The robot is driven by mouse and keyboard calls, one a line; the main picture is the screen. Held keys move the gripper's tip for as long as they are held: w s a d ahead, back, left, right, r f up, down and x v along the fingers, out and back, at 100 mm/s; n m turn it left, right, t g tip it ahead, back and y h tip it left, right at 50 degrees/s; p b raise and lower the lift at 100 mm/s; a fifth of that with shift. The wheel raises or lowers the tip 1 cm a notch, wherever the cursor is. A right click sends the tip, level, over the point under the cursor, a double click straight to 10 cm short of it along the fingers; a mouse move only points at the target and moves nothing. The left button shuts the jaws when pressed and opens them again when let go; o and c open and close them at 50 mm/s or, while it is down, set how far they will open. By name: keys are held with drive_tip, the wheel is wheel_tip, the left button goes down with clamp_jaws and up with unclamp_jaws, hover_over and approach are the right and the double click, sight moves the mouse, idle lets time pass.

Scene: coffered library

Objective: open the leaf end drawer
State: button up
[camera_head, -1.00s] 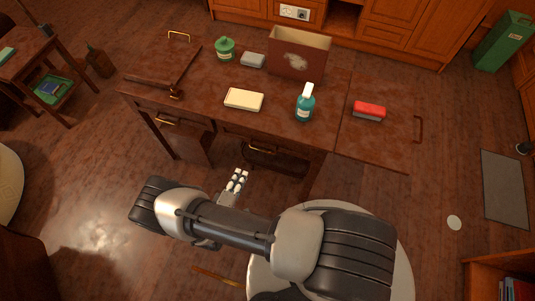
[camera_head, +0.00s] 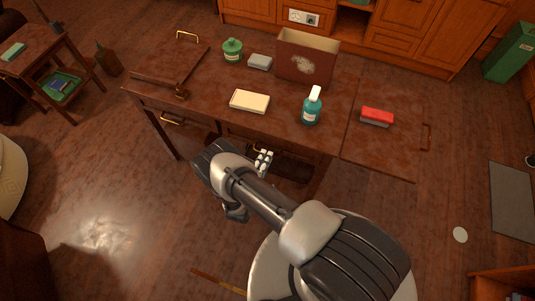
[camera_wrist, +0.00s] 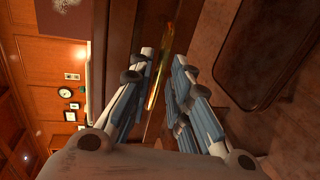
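The brown wooden desk (camera_head: 225,118) has drawer fronts along its near side. One brass handle (camera_head: 172,121) shows on the left front. I cannot tell from the frames which is the leaf end drawer; no front stands visibly pulled out. My gripper (camera_head: 264,161) is below the desk's near edge, by the middle front. In the wrist view my gripper (camera_wrist: 165,62) is open, with a brass bar handle (camera_wrist: 158,75) showing between its fingers. I cannot tell whether they touch it.
A red brush (camera_head: 377,117) lies on the right leaf (camera_head: 395,150). A dark object (camera_head: 292,168) lies under the desk.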

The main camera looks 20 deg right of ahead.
drive_tip(key=shift+x, duration=1.6)
clamp_jaws()
